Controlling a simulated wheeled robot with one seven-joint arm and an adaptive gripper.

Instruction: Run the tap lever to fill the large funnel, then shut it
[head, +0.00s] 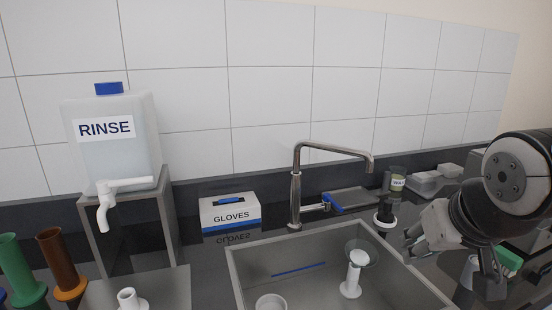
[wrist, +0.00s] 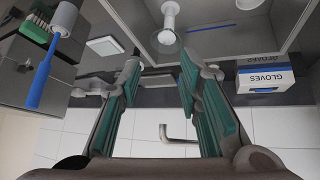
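The metal tap (head: 296,205) stands behind the sink, its spout bent over to the right. The spout also shows in the wrist view (wrist: 175,138). A clear, wide-mouthed funnel (head: 364,247) sits with a white cylindrical piece inside the sink; it shows at the top of the wrist view (wrist: 167,42). I see no water stream. My gripper (head: 448,258) is right of the sink, apart from tap and funnel. Its teal-padded fingers (wrist: 158,72) are spread and empty.
The steel sink (head: 240,284) also holds a small white cup (head: 271,304). A gloves box (head: 230,211) stands left of the tap. A rinse container (head: 112,145) with a white spigot sits on a stand.

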